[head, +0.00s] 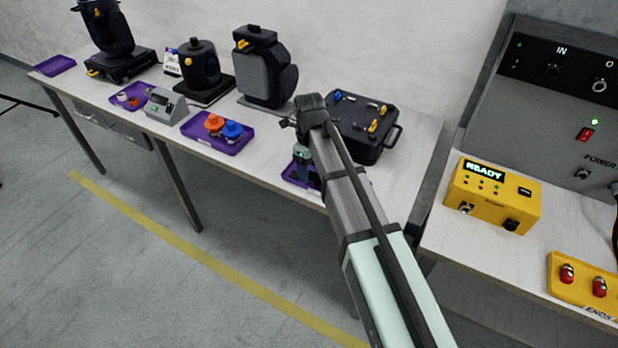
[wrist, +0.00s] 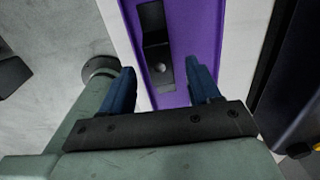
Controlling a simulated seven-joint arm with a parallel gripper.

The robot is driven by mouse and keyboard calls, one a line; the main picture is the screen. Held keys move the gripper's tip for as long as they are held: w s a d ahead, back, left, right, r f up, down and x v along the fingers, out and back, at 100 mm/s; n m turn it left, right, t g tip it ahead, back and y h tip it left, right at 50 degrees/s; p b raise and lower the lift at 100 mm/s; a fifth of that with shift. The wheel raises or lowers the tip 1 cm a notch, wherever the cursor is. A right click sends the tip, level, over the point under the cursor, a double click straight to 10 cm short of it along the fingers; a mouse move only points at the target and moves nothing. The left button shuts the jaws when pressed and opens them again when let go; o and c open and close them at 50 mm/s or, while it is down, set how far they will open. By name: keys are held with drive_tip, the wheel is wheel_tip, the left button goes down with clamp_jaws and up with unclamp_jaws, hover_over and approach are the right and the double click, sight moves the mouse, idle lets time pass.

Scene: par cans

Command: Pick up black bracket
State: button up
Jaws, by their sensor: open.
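The black bracket (wrist: 154,35) lies in a purple tray (wrist: 198,22) in the wrist view. It is a dark strip with a bend and a round hole or stud near its lower end. My gripper (wrist: 162,72) is open, with its two blue fingers apart on either side of the bracket's lower end in this view. I cannot tell the height left between fingers and bracket. In the head view my gripper (head: 302,158) is over the purple tray (head: 291,178), and my arm hides most of that tray. The bracket cannot be made out there.
A black case (head: 365,125) with blue and yellow parts on its lid stands just behind my gripper. To the left, a purple tray (head: 205,140) holds orange and blue parts. Black devices line the wall. A yellow READY box (head: 493,195) stands on the right-hand bench.

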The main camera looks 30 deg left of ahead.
drive_tip(key=shift+f, duration=0.85)
drive_tip(key=shift+c, duration=0.2)
clamp_jaws()
drive_tip(key=shift+r, duration=0.1)
wheel_tip(320, 180, up, 10)
idle(0.3)
